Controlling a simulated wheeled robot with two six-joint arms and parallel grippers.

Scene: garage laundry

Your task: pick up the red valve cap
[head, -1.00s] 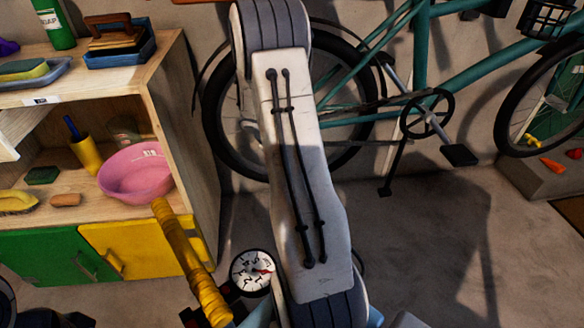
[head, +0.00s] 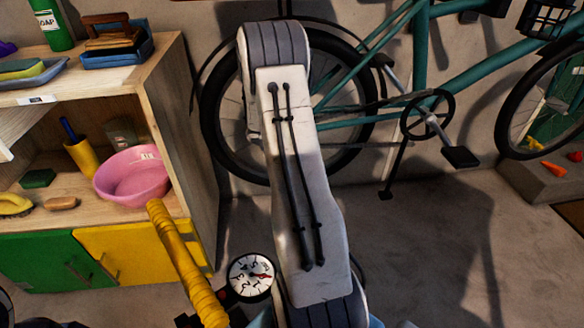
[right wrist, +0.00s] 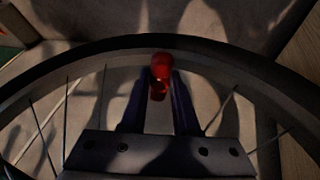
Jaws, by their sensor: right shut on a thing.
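The red valve cap (right wrist: 160,72) is a small red piece in the upper middle of the right wrist view. My right gripper (right wrist: 160,85) is shut on it, with a dark finger on each side and the cap at the tips. The cap lies in front of the inner edge of a wheel rim in the picture. I cannot tell whether it touches a valve stem. In the head view neither the cap nor a gripper shows; my white arm fills the middle and hides part of the bicycle.
A teal bicycle (head: 423,50) stands at the wall; its wheel rim and tire (right wrist: 100,57) curve across the right wrist view. A round gauge (head: 251,277) and a ribbed yellow piece (head: 182,262) are near the bottom. A wooden shelf unit (head: 180,130) with a pink basin (head: 132,180) stands left.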

